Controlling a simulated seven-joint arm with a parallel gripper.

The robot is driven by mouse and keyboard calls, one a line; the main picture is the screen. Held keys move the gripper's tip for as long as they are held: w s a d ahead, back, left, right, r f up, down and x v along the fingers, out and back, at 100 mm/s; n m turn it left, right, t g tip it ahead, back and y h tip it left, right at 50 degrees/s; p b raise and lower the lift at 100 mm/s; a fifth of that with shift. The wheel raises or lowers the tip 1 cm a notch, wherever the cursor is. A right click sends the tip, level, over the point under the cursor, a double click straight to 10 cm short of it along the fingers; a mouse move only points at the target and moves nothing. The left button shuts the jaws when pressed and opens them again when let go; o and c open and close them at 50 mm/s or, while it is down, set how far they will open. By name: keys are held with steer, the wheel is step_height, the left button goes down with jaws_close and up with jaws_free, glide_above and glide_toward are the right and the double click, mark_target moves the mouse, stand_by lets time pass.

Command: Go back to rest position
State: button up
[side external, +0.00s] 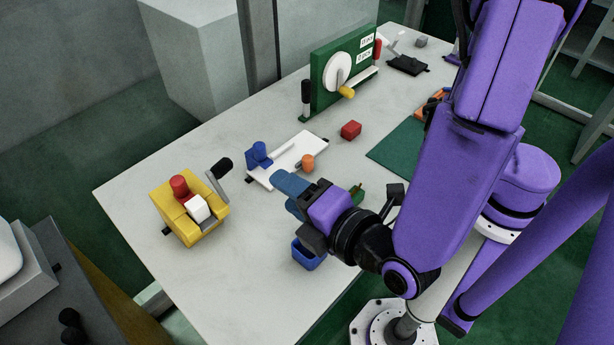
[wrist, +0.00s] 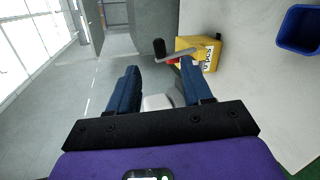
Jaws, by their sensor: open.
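My gripper (side external: 284,186) is above the front middle of the table, pointing left and holding nothing. In the wrist view its two blue fingers (wrist: 160,85) stand wide apart with nothing gripped between them. A yellow box (side external: 188,220) with a red knob, a white block and a black-handled crank stands on the table to the left, clear of the gripper. It also shows past the right finger in the wrist view (wrist: 200,48). A rest position is not marked in view.
A blue bin (side external: 308,256) sits close below my gripper. A white fixture plate (side external: 290,160) with blue and orange parts lies behind it. A red block (side external: 351,130), a green panel with a dial (side external: 343,68) and a green mat (side external: 397,147) are farther back. The table's front left is clear.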

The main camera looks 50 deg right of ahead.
steer(key=s+d+m+g+h, duration=0.2)
steer(key=d+m+g+h, duration=0.25)
steer(key=d+g, duration=1.1)
steer(key=s+d+r+m+y, duration=0.2)
steer(key=s+d+y, duration=0.4)
steer(key=d, duration=0.1)
steer(key=shift+d+t, duration=0.2)
steer(key=shift+t, duration=0.25)
